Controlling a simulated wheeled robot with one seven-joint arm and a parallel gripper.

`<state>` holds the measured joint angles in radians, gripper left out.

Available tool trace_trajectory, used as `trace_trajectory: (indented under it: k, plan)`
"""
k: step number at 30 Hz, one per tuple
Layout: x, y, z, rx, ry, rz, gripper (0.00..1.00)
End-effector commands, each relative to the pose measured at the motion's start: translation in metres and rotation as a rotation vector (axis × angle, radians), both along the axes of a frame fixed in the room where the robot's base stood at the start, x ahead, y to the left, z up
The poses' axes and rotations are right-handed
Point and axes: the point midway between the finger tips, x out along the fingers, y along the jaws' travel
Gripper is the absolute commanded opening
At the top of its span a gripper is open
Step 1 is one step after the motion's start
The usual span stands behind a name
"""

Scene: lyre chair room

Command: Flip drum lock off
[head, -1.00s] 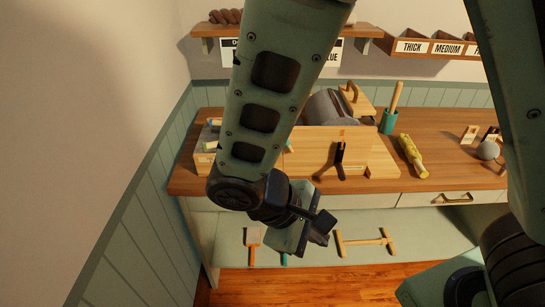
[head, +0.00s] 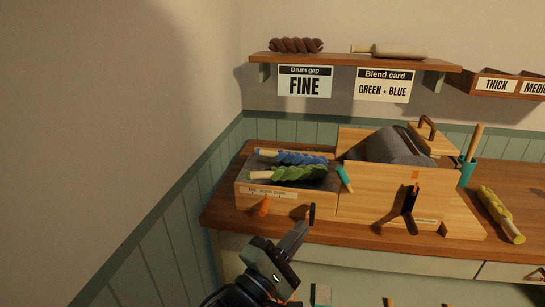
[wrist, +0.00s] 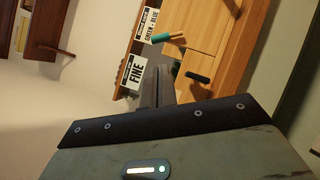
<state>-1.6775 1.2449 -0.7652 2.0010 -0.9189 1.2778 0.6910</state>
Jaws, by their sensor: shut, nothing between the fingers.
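The drum carder is a wooden box (head: 370,200) with a grey drum (head: 398,146) on top, standing on the bench. On its front is a black lever (head: 410,198) with an orange mark above it. A teal handle (head: 344,178) sticks out at its left end, and it also shows in the wrist view (wrist: 168,37). A short black peg (head: 312,213) stands left of it, also in the wrist view (wrist: 198,77). I cannot tell which part is the drum lock. My gripper (head: 300,229) is shut and empty, low in front of the bench edge, just below the black peg.
A teal cup (head: 467,172) and yellow roll (head: 500,214) are at the right. A shelf (head: 350,60) hangs above. The left wall is close.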

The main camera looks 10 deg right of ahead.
Motion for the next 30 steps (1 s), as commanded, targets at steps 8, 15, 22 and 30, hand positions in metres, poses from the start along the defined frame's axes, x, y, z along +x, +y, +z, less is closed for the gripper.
trace_trajectory:
  k: [8,15,22,30]
  plan:
    - [0.000,0.000,0.000,-0.002,-0.001,0.001,0.00]
    - [0.010,-0.011,0.005,-0.001,-0.001,-0.003,0.00]
    - [0.038,-0.044,0.018,-0.003,0.000,-0.005,0.00]
    - [0.071,-0.081,0.032,-0.001,-0.001,-0.005,0.00]
